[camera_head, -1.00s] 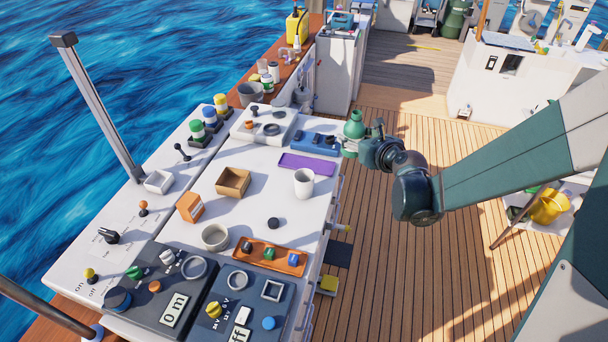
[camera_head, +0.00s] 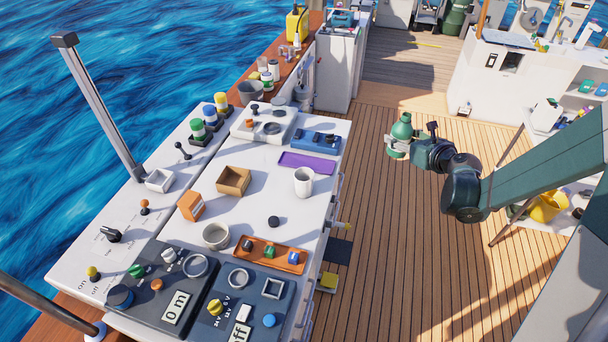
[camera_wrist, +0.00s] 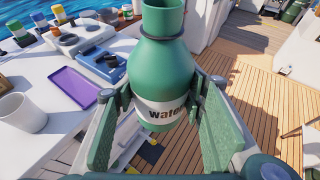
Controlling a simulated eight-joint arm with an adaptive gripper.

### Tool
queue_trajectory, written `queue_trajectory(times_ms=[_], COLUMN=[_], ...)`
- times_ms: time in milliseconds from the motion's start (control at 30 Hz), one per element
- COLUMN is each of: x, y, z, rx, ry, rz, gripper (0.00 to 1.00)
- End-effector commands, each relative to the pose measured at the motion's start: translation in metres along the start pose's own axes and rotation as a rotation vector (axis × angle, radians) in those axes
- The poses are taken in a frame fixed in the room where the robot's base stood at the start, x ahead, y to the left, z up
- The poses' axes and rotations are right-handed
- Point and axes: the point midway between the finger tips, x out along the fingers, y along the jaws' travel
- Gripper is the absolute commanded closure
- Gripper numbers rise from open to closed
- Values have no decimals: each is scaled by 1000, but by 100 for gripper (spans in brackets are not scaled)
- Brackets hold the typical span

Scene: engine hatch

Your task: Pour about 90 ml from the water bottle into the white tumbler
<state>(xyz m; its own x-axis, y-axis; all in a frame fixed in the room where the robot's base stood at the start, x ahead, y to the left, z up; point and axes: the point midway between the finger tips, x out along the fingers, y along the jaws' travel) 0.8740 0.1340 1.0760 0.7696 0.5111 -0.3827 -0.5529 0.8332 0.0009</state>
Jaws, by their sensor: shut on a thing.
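The green water bottle (camera_head: 400,130) has a white label band and an open neck. My gripper (camera_head: 408,147) is shut on it and holds it up over the deck, to the right of the white worktop. In the wrist view the water bottle (camera_wrist: 164,65) stands between the two finger pads, roughly upright, with part of its label readable. The white tumbler (camera_head: 304,182) stands upright on the worktop, left of and below the bottle in the head view. The tumbler (camera_wrist: 20,112) also shows at the left edge of the wrist view. The water level is not visible.
A purple tray (camera_head: 306,162) and a blue switch block (camera_head: 316,141) lie near the tumbler. A wooden box (camera_head: 233,181), a grey bowl (camera_head: 215,236) and a black knob (camera_head: 273,221) are also on the worktop. The deck below the bottle is clear.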

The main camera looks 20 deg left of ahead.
Motion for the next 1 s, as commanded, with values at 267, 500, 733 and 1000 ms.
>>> queue_trajectory(times_ms=[267,500,733,1000], x=[32,64,93,118], y=[10,40,83,138], z=[-14,-22,-30,-38], rx=[-58,-128,-207,-306], ry=[0,0,-1,-1], rz=[141,308,499,739], gripper=[76,76,76,76])
